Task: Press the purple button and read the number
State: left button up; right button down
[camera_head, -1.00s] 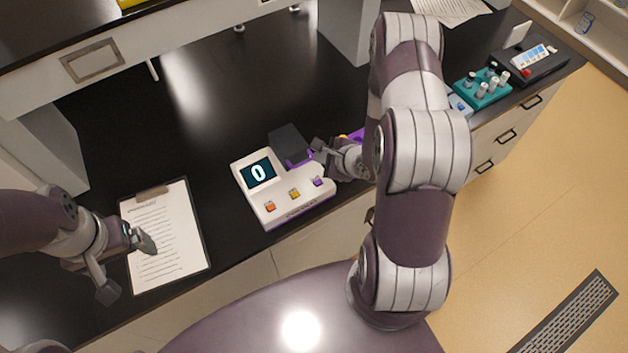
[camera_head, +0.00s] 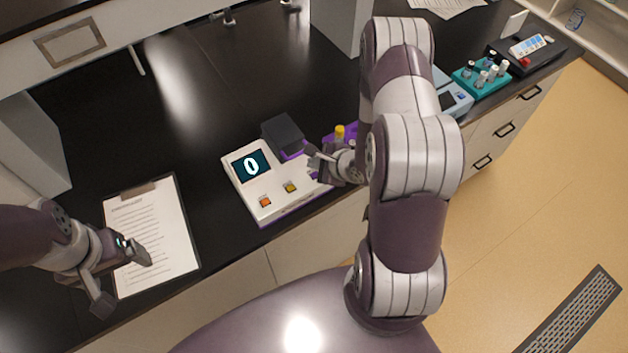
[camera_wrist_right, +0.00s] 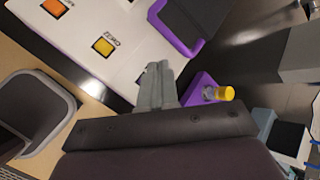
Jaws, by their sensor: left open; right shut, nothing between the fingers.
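The white counter device (camera_head: 251,197) sits on the black bench, and its dark screen (camera_head: 251,165) reads 0. Its orange button (camera_head: 265,202) and yellow button (camera_head: 290,187) are visible; both also show in the right wrist view. The purple button is hidden behind my right gripper (camera_head: 312,165), whose fingers are shut and empty, tips over the button's end of the panel. In the right wrist view the shut fingers (camera_wrist_right: 155,80) point down at the panel beside the yellow button (camera_wrist_right: 103,46); contact cannot be told. My left gripper (camera_head: 122,278) is open over the clipboard.
A clipboard with paper (camera_head: 160,225) lies left of the device. A dark block on a purple base (camera_head: 283,134) adjoins the device's back. A yellow-capped vial (camera_head: 340,132) stands in a purple holder behind my right gripper. A teal vial rack (camera_head: 481,80) stands further right.

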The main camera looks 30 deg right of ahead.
aim_at(308, 170)
jog(key=shift+f, duration=0.75)
jog(key=shift+d+f, duration=0.2)
jog(key=shift+f, duration=0.05)
jog(key=shift+a, duration=0.15)
jog(key=shift+b, duration=0.3)
dwell(0.7)
jog(key=shift+f, duration=0.4)
jog(key=shift+f, duration=0.4)
dwell(0.5)
jog(key=shift+r, duration=0.15)
jog(key=shift+r+p, duration=0.65)
jog(key=shift+r, duration=0.05)
